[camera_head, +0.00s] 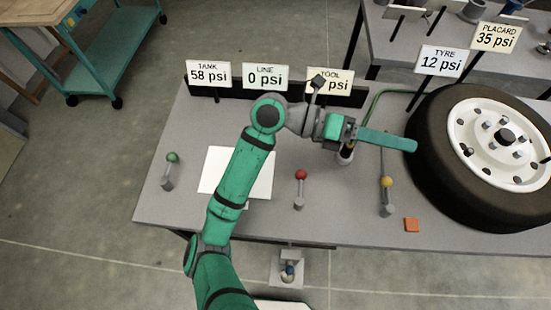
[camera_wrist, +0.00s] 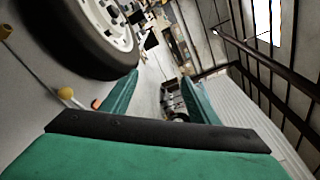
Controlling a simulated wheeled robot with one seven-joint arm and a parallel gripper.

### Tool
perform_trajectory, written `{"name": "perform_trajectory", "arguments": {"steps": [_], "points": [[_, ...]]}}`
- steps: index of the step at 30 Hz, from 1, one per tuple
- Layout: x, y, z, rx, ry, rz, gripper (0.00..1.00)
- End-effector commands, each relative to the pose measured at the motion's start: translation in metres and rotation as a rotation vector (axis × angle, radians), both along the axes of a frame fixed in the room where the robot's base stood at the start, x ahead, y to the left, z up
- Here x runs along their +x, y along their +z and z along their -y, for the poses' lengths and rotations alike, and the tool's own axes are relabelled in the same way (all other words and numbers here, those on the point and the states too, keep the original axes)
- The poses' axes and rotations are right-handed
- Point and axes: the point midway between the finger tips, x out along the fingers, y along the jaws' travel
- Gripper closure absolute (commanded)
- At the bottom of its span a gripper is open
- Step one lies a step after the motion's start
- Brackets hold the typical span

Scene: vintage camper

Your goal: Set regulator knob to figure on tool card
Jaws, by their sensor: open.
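The tool card (camera_head: 338,78) is a white sign at the back of the grey bench; my wrist covers part of it, so "psi" shows but its figure is not fully readable. My gripper (camera_head: 412,145) is open and empty, reaching right over the bench toward the tyre. Its two green fingers also show in the wrist view (camera_wrist: 160,78), with nothing between them. A small dark-and-grey upright fitting (camera_head: 346,155) shows just below the gripper, partly hidden; I cannot tell whether it is the regulator knob. No regulator knob shows clearly in either view.
The tank card (camera_head: 208,74) reads 58 psi, the line card (camera_head: 262,76) 0 psi, the tyre card (camera_head: 441,61) 12 psi, the placard (camera_head: 496,38) 35 psi. Green, red (camera_head: 301,175) and yellow levers stand in front. The tyre (camera_head: 435,150) fills the right.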

Motion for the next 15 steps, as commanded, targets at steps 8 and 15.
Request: {"name": "perform_trajectory", "arguments": {"steps": [8, 15], "points": [[0.043, -0.09, -0.089, 0.543, 0.079, 0.059, 0.45], [0.066, -0.145, -0.219, 1.013, 0.176, 0.03, 0.45]]}}
